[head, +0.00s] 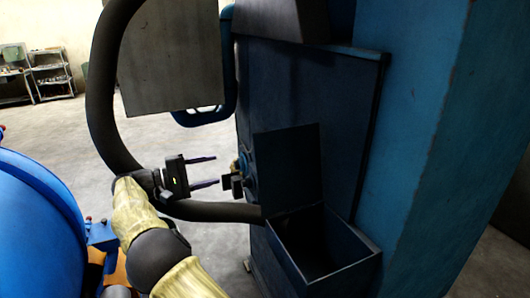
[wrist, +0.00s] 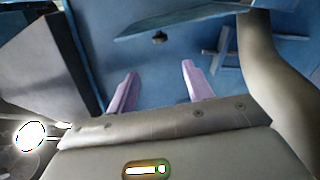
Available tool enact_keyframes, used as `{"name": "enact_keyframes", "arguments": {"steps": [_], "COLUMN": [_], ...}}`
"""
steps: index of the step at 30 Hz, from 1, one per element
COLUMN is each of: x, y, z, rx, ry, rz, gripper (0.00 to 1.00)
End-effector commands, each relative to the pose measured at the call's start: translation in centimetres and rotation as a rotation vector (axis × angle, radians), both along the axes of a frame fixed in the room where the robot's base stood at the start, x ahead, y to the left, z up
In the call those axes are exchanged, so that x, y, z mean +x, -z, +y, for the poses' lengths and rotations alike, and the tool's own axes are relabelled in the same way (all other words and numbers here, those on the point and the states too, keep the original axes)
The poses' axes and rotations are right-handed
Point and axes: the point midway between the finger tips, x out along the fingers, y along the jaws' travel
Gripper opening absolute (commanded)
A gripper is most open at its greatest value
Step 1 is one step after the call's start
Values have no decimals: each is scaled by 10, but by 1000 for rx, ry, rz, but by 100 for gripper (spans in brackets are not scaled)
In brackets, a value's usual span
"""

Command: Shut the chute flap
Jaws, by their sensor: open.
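The chute flap (head: 288,168) is a dark flat panel standing upright at the back edge of the chute box (head: 350,272), low on the blue machine. The box's top is uncovered and its inside is dark. My gripper (head: 217,170) is left of the flap, apart from it, with its two fingers spread and nothing between them. The fingers point right, toward the machine's side. In the wrist view my gripper (wrist: 160,72) shows two spread purple-tinted fingers before a blue surface. I cannot tell surely whether the flap shows in that view.
A thick dark hose (head: 103,80) loops around the arm and runs to the machine near the box; it also shows in the wrist view (wrist: 272,75). A grey hanging panel (head: 175,60) is above my gripper. A blue drum (head: 35,225) stands at left. Shelves (head: 50,72) stand far back.

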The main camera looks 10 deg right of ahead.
Motion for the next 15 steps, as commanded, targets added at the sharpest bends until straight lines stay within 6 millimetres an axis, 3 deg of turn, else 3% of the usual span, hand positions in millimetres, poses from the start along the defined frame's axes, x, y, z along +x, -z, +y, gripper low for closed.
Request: {"name": "enact_keyframes", "arguments": {"steps": [9,15], "x": [0,3], "y": [0,-2], "z": [1,-14], "rx": [1,1], "ry": [-4,0], "rz": [0,2], "gripper": [51,51]}}
